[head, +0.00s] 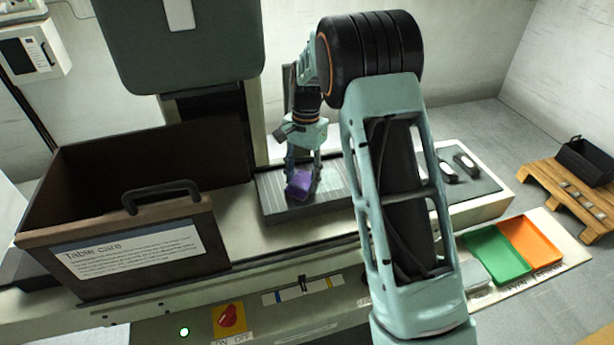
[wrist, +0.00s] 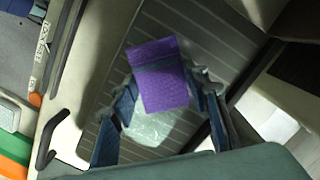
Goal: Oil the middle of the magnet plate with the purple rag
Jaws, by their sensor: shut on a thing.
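The purple rag (head: 299,185) is held between the fingers of my gripper (head: 303,170), low over the magnet plate. In the wrist view the rag (wrist: 160,75) shows as a folded purple pad between both fingertips. The magnet plate (head: 335,180) is a grey, striped flat block on the machine table; its stripes also show in the wrist view (wrist: 200,50). A pale, shiny patch (wrist: 150,128) lies on the plate beside the rag in the wrist view. Whether the rag touches the plate I cannot tell. My arm hides part of the plate's right side in the head view.
A large open brown box labelled "Table care" (head: 130,245) stands left of the plate. The machine column (head: 205,120) rises behind. Green (head: 497,255) and orange (head: 530,243) trays lie at right, near a wooden pallet (head: 570,195). Small dark blocks (head: 465,163) sit right of the plate.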

